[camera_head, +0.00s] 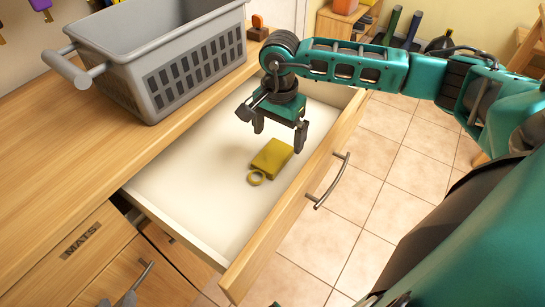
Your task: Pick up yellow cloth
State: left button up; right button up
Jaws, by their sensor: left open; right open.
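The yellow cloth (272,158) looks like a folded, block-shaped pad. It lies on the white floor of the open drawer (190,190), near the drawer's front panel. A small yellow ring (254,178) lies at its near-left end; I cannot tell whether it is attached. My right gripper (279,133) points down into the drawer, just above and behind the cloth in the picture. Its two fingers are spread, with nothing between them. A gap to the cloth seems to remain, but its size is hard to judge. My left gripper is not in view.
A grey basket (165,60) with a long side handle stands on the wooden counter (60,160) at the left. The drawer's front panel (300,190) carries a metal handle (330,182). Tiled floor (375,190) lies to the right. Most of the drawer is empty.

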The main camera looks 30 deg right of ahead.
aim_at(276, 151)
jog(key=f, duration=0.5)
jog(key=shift+a, duration=0.3)
jog(key=c, duration=1.1)
jog(key=shift+r, duration=0.1)
notch_tip(276, 151, up, 20)
jog(key=shift+f+p, duration=0.1)
jog(key=shift+p, duration=0.7)
